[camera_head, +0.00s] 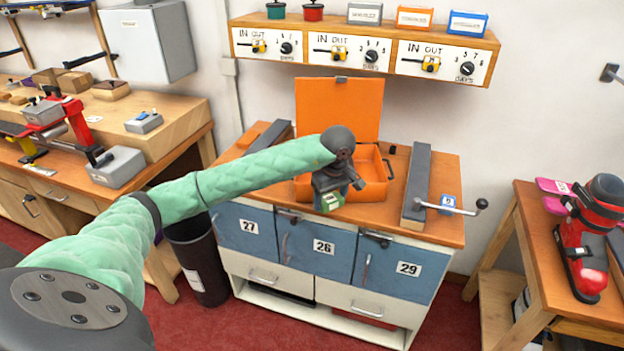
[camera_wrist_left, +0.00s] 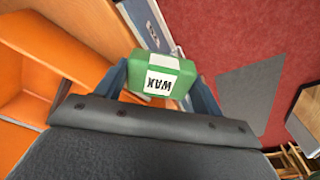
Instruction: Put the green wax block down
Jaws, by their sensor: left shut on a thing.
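The green wax block (camera_wrist_left: 159,84) with a white label reading WAX is between the fingers of my left gripper (camera_wrist_left: 162,90) in the left wrist view. In the head view the green block (camera_head: 329,202) shows below my left gripper (camera_head: 332,190), in front of the open orange box (camera_head: 372,180) on the bench. The left gripper is shut on the block. Whether the block touches the bench top cannot be told. The far side of the block is hidden. My right gripper is not in view.
The orange box has its lid (camera_head: 335,105) raised. A grey bar (camera_head: 417,180) and a crank handle (camera_head: 450,208) are at the right of the bench top (camera_head: 385,215). Bare wood lies between box and bar. A dark bin (camera_head: 200,265) stands at left.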

